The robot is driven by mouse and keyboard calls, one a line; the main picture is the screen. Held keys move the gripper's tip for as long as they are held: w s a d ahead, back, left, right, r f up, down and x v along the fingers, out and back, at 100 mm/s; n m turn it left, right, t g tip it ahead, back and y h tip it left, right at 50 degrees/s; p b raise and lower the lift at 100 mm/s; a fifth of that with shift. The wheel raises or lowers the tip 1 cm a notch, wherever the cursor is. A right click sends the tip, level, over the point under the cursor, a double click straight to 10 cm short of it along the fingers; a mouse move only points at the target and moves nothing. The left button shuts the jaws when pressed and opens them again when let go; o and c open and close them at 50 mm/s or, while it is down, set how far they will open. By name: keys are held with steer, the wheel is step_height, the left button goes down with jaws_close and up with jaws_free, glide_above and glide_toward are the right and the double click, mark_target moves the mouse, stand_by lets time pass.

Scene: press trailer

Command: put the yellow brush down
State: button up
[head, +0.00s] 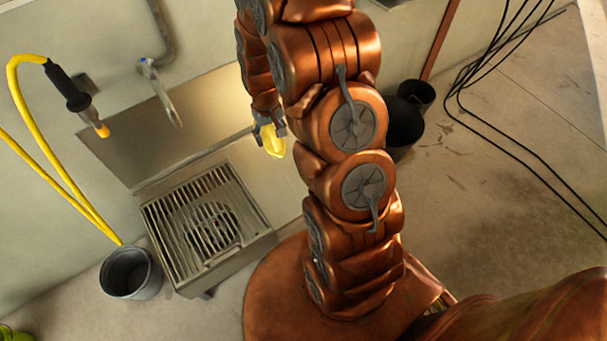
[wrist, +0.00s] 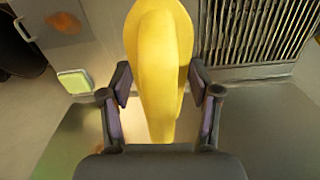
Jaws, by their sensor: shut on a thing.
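The yellow brush (wrist: 162,70) is between the fingers of my gripper (wrist: 160,105) in the wrist view, with a finger against each side. It fills the middle of that view. In the head view the yellow brush (head: 273,141) hangs below my gripper (head: 268,122), over the steel surface to the right of the sink grate. My gripper is shut on the brush. I cannot tell how far the brush is above the steel surface (head: 280,190). My copper-coloured arm hides part of that surface.
A slatted grate (head: 205,220) sits in the sink unit at left, and shows in the wrist view (wrist: 262,25). A grey bucket (head: 130,272) stands left of it. A yellow hose (head: 45,150) and a tap (head: 160,90) are at the wall. Dark bins (head: 403,122) and cables (head: 480,70) are at right.

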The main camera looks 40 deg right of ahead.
steer(key=s+d+f+m+b, duration=0.2)
steer(key=s+d+f+b, duration=0.5)
steer(key=d+f+b, duration=0.4)
steer(key=s+d+f+m+b, duration=0.2)
steer(key=s+d+f+b, duration=0.6)
steer(key=b, duration=0.4)
steer(key=w+a+f+b, duration=0.1)
steer(key=w+a, duration=0.1)
steer(key=w, duration=0.3)
steer(key=w+a+f+b, duration=0.1)
steer(key=w+a+b, duration=0.1)
steer(key=w, duration=0.3)
steer(key=w+a+b, duration=0.1)
steer(key=w+a, duration=0.1)
steer(key=w, duration=0.3)
steer(key=shift+a+f+b, duration=0.25)
steer(key=shift+f+b, duration=1.05)
steer(key=shift+f, duration=0.8)
steer(key=shift+f, duration=0.1)
steer(key=o, duration=1.1)
